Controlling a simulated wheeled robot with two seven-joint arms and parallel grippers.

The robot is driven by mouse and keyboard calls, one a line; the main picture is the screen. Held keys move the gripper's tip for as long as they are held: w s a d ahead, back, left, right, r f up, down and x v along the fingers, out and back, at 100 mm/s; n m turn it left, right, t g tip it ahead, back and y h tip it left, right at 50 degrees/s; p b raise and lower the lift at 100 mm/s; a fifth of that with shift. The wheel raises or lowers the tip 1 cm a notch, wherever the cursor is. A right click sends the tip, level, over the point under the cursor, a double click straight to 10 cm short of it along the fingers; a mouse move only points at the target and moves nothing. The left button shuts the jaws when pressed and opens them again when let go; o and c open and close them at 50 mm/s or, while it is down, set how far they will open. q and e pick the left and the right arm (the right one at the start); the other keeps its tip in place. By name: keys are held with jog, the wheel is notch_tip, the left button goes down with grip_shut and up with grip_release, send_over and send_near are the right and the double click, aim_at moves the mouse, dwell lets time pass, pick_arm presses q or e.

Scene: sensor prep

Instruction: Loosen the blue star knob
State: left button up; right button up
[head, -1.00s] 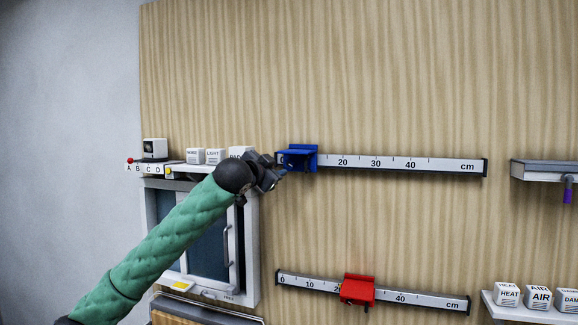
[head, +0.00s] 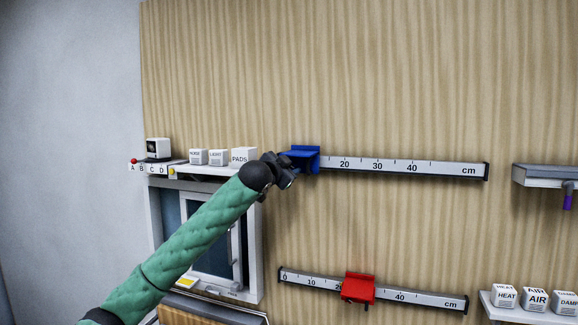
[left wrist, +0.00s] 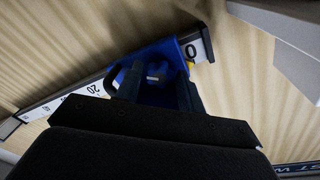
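A blue slider (head: 304,158) sits at the low-number end of the upper ruler rail (head: 400,167). My left gripper (head: 290,175) is at the slider's lower left in the head view. In the left wrist view the blue slider (left wrist: 165,60) is straight ahead, with a small blue knob (left wrist: 157,73) on it. The fingers of my left gripper (left wrist: 158,88) stand apart, one on each side of the knob. Contact with the knob cannot be made out. The knob's star shape is not clear, and in the head view my gripper hides it. My right gripper is out of view.
A lower rail (head: 420,299) carries a red slider (head: 358,288). A shelf with labelled white boxes (head: 218,157) and a small window (head: 210,240) are at the left, close to my arm. Another shelf (head: 540,313) with boxes is at lower right. The wall above the upper rail is clear.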

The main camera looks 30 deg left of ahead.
pick_arm(q)
jog(key=c, duration=0.7)
jog(key=shift+f, duration=0.1)
